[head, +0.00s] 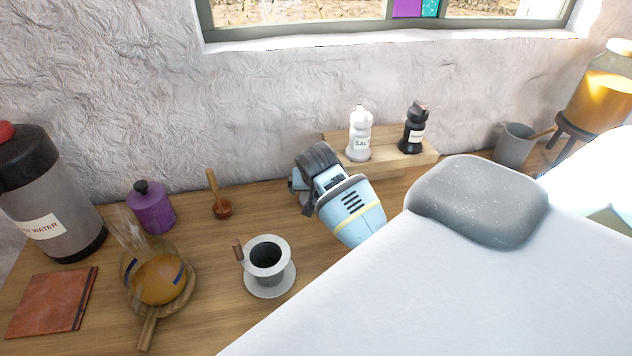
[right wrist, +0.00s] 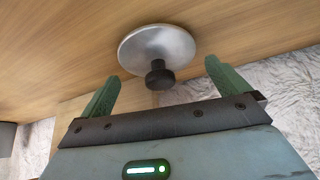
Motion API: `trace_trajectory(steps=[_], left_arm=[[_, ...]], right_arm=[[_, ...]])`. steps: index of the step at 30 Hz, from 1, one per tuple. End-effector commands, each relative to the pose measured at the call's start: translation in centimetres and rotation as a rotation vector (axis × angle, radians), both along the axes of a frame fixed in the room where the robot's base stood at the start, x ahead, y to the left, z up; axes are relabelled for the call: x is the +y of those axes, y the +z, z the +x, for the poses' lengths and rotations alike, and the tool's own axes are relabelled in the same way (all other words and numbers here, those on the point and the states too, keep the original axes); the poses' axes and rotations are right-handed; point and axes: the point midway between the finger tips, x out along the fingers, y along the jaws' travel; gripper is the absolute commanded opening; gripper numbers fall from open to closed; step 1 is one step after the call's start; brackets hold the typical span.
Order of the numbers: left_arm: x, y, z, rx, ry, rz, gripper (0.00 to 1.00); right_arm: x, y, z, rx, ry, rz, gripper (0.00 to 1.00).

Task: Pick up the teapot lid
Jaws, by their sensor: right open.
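The teapot lid is a silver disc (right wrist: 150,50) with a black knob (right wrist: 159,75), on the wooden surface in the right wrist view. My right gripper (right wrist: 158,73) is open, its green fingers on either side of the knob, with gaps showing on both sides. In the head view I cannot make out the lid; the blue end of my right arm (head: 350,208) stands over that part of the counter and its fingertips are hidden. A glass teapot (head: 158,279) with amber liquid sits on a round wooden trivet at the left. My left gripper is not in view.
A white cup with a dark inside (head: 267,258) stands on a saucer left of my right arm. Salt (head: 360,135) and pepper (head: 412,130) shakers stand on a wooden riser behind. A purple canister (head: 151,209), wooden scoop (head: 222,209) and water flask (head: 50,205) are farther left.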

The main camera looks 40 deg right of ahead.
Motion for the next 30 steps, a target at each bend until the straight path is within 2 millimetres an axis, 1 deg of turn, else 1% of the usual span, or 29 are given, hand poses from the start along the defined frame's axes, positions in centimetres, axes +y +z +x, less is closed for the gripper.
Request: trace_trajectory(steps=[1, 3, 11, 14, 21, 30], left_arm=[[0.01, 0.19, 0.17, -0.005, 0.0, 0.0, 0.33], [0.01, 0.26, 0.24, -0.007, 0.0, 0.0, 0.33], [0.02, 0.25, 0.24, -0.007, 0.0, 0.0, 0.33], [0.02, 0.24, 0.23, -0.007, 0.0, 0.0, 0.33], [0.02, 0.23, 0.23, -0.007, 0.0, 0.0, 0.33], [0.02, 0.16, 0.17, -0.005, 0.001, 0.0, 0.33]], right_arm=[[0.0, -0.51, 0.04, 0.004, 0.001, 0.001, 1.0], [-0.09, -0.8, 0.16, 0.003, 0.002, 0.001, 1.0], [-0.12, -1.02, 0.22, 0.003, 0.002, 0.001, 1.0], [-0.11, -1.03, 0.21, 0.003, 0.002, 0.001, 0.9], [-0.11, -1.01, 0.21, 0.003, 0.002, 0.001, 0.58], [-0.11, -0.81, 0.23, 0.002, 0.002, 0.001, 0.58]])
